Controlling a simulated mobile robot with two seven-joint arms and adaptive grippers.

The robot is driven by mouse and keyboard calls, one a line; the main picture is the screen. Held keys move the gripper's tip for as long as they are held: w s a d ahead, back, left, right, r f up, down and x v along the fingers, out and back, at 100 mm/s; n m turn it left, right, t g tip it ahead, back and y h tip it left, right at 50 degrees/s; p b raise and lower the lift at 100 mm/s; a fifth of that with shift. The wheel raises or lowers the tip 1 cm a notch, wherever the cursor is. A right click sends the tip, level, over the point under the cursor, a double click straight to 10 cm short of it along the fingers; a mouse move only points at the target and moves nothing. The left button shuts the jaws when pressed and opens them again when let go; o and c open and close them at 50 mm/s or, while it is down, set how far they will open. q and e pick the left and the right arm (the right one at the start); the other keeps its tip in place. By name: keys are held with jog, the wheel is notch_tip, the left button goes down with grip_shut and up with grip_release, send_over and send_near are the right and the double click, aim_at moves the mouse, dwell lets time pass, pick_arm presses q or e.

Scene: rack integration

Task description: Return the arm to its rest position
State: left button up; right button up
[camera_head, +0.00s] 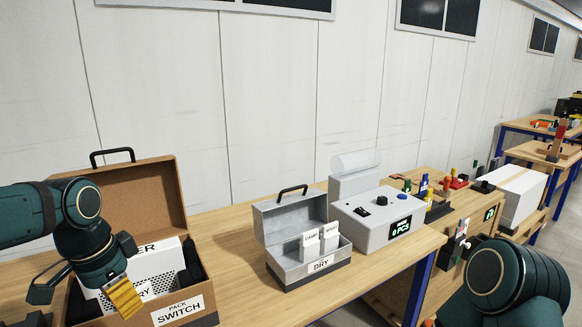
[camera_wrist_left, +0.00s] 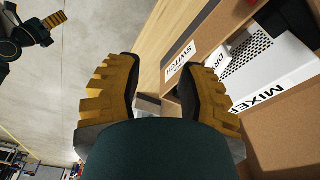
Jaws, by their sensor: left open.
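My left arm (camera_head: 82,215) comes in from the left in the head view, bent downward. My left gripper (camera_head: 124,298) has yellow fingers and hangs in front of the open brown case marked SWITCH (camera_head: 150,190). In the left wrist view its two fingers (camera_wrist_left: 166,92) are spread apart with nothing held between them. My right arm (camera_head: 505,285) shows at the lower right of the head view, its gripper out of that view. A dark arm end with a yellow tip, which looks like my right gripper (camera_wrist_left: 55,19), shows at the upper left of the wrist view; its opening is unclear.
The brown case holds a white perforated box (camera_head: 165,262), also in the wrist view (camera_wrist_left: 262,62). A grey case marked DRY (camera_head: 287,272) and a grey device reading 0 PCS (camera_head: 365,235) stand on the wooden table (camera_head: 225,232). Open floor (camera_wrist_left: 60,85) lies left in the wrist view.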

pick_arm(q)
jog(key=w+d+f+n+h, duration=0.15)
jog(key=d+f, duration=0.35)
jog(key=f, duration=0.5)
jog(key=w+d+f+n+h, duration=0.1)
jog(key=d+f+n, duration=0.1)
jog(key=d+f, duration=0.65)
jog(key=s+d+f+n, duration=0.2)
jog(key=s+f, duration=0.3)
jog(key=f, duration=0.5)
jog(key=s+d+f+n, duration=0.3)
jog(key=s+f, duration=0.3)
jog(key=f, duration=0.4)
jog(key=shift+s+d+f, duration=0.15)
jog(key=shift+s+d, duration=0.15)
pick_arm(e)
jog(key=shift+s+d, duration=0.1)
jog(key=shift+s, duration=0.1)
pick_arm(q)
jog(key=shift+n, duration=0.25)
